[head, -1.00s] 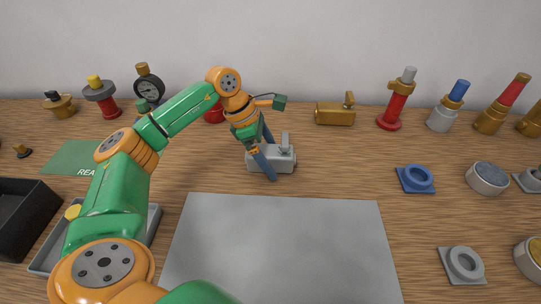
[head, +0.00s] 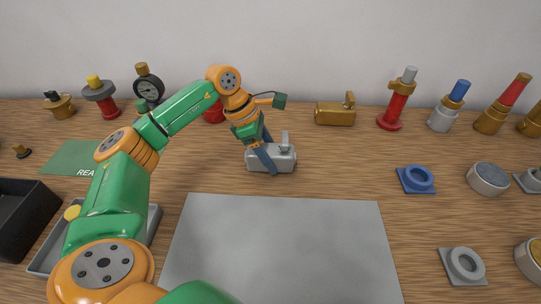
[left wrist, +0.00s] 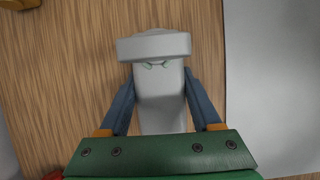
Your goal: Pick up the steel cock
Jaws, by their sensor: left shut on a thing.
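The steel cock (head: 283,158) is a grey block-shaped valve with a short upright lever. It sits on the wooden table behind the grey mat in the head view. My left gripper (head: 264,158) is at its left part, with the blue fingers pointing down. In the left wrist view the two blue fingers (left wrist: 160,105) press on both sides of the steel cock's body (left wrist: 160,112), and its wide grey lever (left wrist: 154,46) lies across the top. The left gripper is shut on it. My right gripper is not in view.
A brass cock (head: 335,115) stands at the back, right of the steel one. A grey mat (head: 285,245) lies in front. A black bin (head: 22,215) and a grey tray (head: 151,225) are at left. Several nozzles, blue (head: 416,179) and grey rings (head: 463,266) are at right.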

